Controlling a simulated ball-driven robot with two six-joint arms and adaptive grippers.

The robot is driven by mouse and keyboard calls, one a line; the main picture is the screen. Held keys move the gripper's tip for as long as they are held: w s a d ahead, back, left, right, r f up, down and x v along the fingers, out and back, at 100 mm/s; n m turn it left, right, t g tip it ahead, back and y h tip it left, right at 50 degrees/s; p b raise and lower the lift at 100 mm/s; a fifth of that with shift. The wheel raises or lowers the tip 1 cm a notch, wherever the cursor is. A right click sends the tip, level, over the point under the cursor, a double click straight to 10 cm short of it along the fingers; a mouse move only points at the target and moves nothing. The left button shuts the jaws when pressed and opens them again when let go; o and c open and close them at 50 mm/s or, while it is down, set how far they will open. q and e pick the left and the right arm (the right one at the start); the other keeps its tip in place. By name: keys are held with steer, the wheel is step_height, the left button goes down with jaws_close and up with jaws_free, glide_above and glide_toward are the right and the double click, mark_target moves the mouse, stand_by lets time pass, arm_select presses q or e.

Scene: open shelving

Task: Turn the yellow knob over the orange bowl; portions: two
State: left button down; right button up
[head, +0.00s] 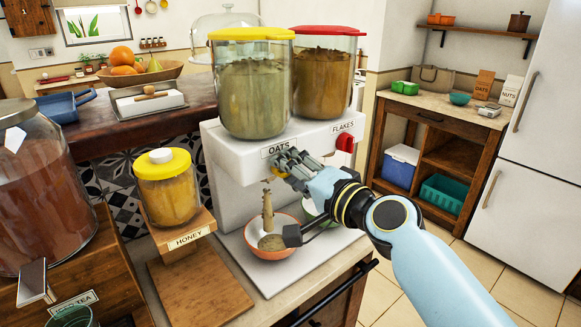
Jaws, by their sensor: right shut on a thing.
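A white dispenser (225,150) holds two clear canisters, one with a yellow lid over the OATS label and one with a red lid over the FLAKES label. My right gripper (284,168) is shut on the yellow knob (279,173) below the OATS label; the fingers hide most of the knob. A tan stream of oats (267,213) falls under it into the orange bowl (286,252). Some oats lie in the bowl, which stands on the white tray. My left gripper is not in view.
A red knob (345,142) sits right of my gripper. A green bowl (311,207) is partly hidden behind my wrist. A honey jar (168,195) on a wooden stand and a large iced tea jar (38,200) stand to the left.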

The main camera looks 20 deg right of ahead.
steer(key=shift+m, duration=0.5)
stand_by(0.3)
steer(key=o, duration=1.1)
steer(key=shift+d, duration=0.1)
steer(key=shift+o, duration=0.2)
steer(key=f+v, duration=0.1)
steer(key=v, duration=1.1)
steer(key=shift+r, duration=0.5)
